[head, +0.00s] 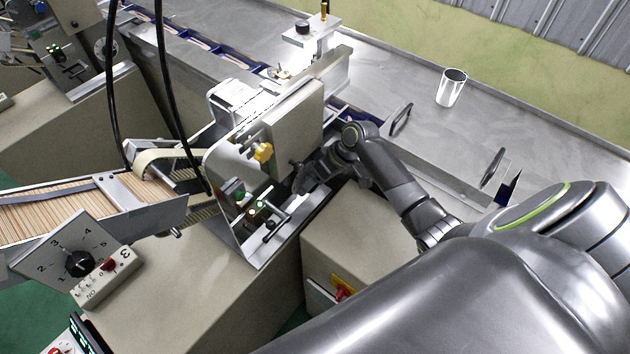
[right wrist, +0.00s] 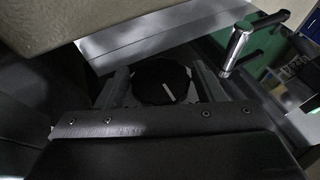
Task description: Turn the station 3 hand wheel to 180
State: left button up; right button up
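In the right wrist view a round black hand wheel (right wrist: 160,82) with a short white mark sits between the two fingers of my right gripper (right wrist: 161,90). The white mark tilts slightly from upright. I read no numbers on the wheel. One finger is on each side of it, close to its rim; I cannot tell whether they press on it. In the head view my right gripper (head: 303,178) reaches in low beside the machine head (head: 290,115), and the wheel is hidden there. My left gripper is not in view.
A control box (head: 105,277) marked 3, with a dial (head: 79,264), stands at lower left. A metal crank handle (right wrist: 236,48) is close to my right gripper; levers (head: 268,212) stand on the machine front. A white cup (head: 452,88) stands on the steel table (head: 420,50).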

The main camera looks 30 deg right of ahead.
jog(key=c, duration=0.7)
jog(key=shift+o, duration=0.2)
jog(key=shift+a+r+n+t+h+p, duration=0.1)
jog(key=shift+r+n+t+h+p, duration=0.1)
jog(key=shift+h+p, duration=0.45)
jog(key=shift+a+r+n+t+h+p, duration=0.1)
jog(key=shift+t+h+p, duration=0.1)
jog(key=shift+h+p, duration=0.45)
jog(key=shift+f+t+h+p, duration=0.1)
jog(key=shift+t+h+p, duration=0.3)
jog(key=shift+h+p, duration=0.5)
jog(key=shift+f+n+t+h+p, duration=0.1)
jog(key=shift+n+t+h+p, duration=0.3)
jog(key=shift+h+p, duration=0.35)
jog(key=o, duration=1)
jog(key=shift+c, duration=0.2)
